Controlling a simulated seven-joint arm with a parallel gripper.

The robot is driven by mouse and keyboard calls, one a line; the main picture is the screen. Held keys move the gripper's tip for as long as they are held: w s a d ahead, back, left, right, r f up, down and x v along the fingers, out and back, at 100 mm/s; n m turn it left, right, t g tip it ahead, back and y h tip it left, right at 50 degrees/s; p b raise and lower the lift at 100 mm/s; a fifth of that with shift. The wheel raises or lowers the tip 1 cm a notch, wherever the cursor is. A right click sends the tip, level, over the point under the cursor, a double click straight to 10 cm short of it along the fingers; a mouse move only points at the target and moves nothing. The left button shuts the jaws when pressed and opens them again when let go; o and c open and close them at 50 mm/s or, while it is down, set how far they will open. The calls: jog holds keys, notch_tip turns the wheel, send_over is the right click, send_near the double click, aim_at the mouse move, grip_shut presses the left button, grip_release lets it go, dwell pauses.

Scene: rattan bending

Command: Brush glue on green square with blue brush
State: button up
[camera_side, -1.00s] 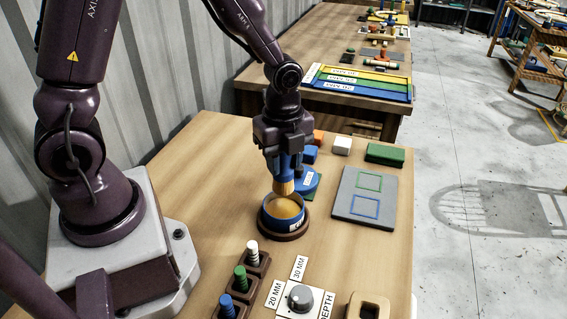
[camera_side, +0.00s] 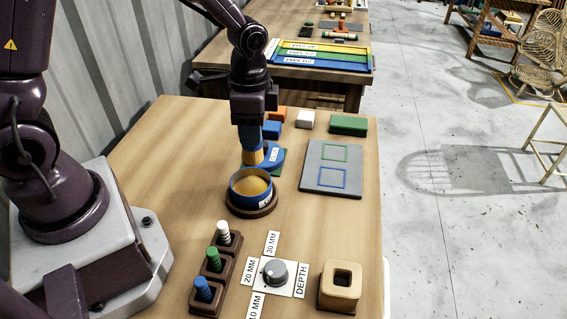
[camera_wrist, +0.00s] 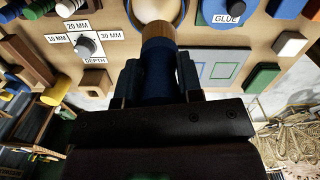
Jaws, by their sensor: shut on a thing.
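My gripper (camera_side: 258,122) is shut on the blue brush (camera_wrist: 158,78), held upright with its tan bristles (camera_side: 252,156) down. The bristles are just above the back part of the open blue glue pot (camera_side: 238,197) in the side view. The pot holds amber glue and sits on a dark round base. In the wrist view the brush tip overlaps the pot. The grey panel (camera_side: 313,168) lies to the right, with a green square outline (camera_side: 334,153) at the back and a blue square outline (camera_side: 332,178) in front. Both outlines look bare inside.
The blue lid labelled GLUE (camera_wrist: 228,19) lies behind the pot. A green block (camera_side: 348,124), a white block (camera_side: 305,120) and an orange block stand at the back. The depth dial (camera_side: 275,271), several pegs and a square wooden block (camera_side: 340,287) are in front.

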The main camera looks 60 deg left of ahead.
jog(key=n, duration=0.2)
jog(key=w+r+n, duration=0.1)
jog(key=n, duration=0.2)
jog(key=shift+w+r+n, duration=0.3)
jog(key=shift+w+r, duration=0.05)
jog(key=w+f+n, duration=0.1)
jog(key=w+f, duration=0.3)
jog(key=w, duration=0.5)
jog(key=w+f, duration=0.3)
jog(key=w, duration=0.6)
jog(key=w+a+r, duration=0.3)
jog(key=w, duration=0.3)
jog(key=shift+s+d+f, duration=0.1)
jog(key=shift+f, duration=1.55)
jog(key=shift+s+f, duration=0.1)
jog(key=shift+f, duration=1.55)
jog(key=shift+s+d+f, duration=0.25)
jog(key=shift+d+f, duration=0.05)
jog(key=shift+f, duration=0.35)
jog(key=shift+s+d, duration=2.05)
jog(key=shift+s, duration=0.1)
jog(key=shift+w+a, duration=2.25)
jog(key=shift+w+a+r, duration=0.15)
jog(key=shift+w, duration=0.05)
notch_tip(320, 180, up, 8)
